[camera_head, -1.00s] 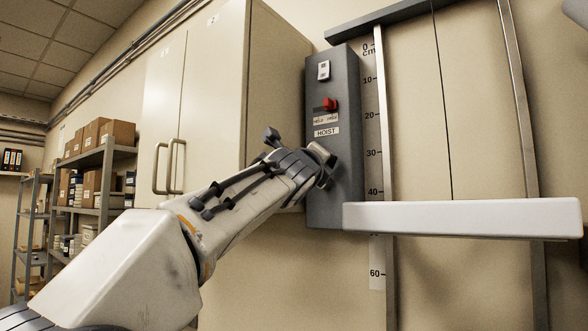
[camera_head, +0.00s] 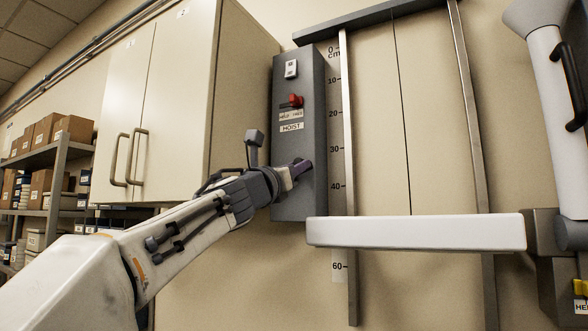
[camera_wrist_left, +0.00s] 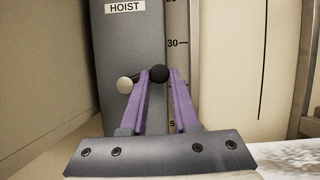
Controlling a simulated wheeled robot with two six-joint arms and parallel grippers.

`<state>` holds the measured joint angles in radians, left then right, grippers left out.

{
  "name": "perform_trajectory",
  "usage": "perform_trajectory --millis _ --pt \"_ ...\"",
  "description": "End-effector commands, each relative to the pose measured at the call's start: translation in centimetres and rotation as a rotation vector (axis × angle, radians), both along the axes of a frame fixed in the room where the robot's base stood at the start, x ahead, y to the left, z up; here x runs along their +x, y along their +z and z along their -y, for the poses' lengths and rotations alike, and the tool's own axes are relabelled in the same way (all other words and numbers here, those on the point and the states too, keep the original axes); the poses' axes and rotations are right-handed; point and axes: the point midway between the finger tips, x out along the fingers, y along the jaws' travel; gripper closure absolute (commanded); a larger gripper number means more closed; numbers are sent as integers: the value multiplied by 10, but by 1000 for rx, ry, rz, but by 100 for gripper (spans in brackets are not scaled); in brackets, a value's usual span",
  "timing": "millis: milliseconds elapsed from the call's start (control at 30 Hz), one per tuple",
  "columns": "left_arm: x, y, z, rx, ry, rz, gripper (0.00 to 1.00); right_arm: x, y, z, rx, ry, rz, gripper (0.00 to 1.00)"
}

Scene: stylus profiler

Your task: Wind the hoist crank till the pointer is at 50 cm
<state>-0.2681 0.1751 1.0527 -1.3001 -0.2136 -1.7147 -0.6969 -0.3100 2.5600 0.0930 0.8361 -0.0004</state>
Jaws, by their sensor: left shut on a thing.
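The hoist box (camera_head: 290,205) is a tall dark grey housing on the wall, labelled HOIST. My left gripper (camera_head: 304,168) is at its lower front face. In the left wrist view, its purple fingers (camera_wrist_left: 160,88) are shut on the crank's black knob (camera_wrist_left: 159,74). A cream round part (camera_wrist_left: 124,85) is left of the knob, joined by a dark arm. The cm scale (camera_head: 336,112) runs beside the box. A white crossbeam (camera_head: 415,233) covers it between 40 and 60, around 50. No distinct pointer shows. My right gripper is not in view.
A beige cabinet (camera_head: 170,100) stands left, with shelves of boxes (camera_head: 45,155) beyond. Metal rails (camera_head: 470,110) flank the wall panel. A yellow part (camera_head: 580,287) shows at lower right.

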Motion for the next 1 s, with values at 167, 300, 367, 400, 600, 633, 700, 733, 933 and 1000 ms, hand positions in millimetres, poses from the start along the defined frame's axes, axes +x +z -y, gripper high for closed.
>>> perform_trajectory --millis 167,300,367,400,600,633,700,733,933,1000 --pt "0 -3 0 36 1 20 100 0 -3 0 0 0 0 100" --pt "0 -3 0 45 1 25 100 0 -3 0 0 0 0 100" --pt "0 -3 0 47 1 26 100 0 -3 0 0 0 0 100" --pt "0 -3 0 47 1 26 100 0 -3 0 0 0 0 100" --pt "0 -3 0 46 0 27 100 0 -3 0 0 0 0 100" --pt "0 -3 0 46 0 27 100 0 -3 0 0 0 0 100" --pt "0 -3 0 46 0 27 59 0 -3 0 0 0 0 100" --pt "0 -3 0 46 0 27 59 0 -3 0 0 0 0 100" --pt "0 -3 0 45 1 26 59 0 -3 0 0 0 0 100" --pt "-1 -3 -1 45 1 26 59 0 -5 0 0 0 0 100"
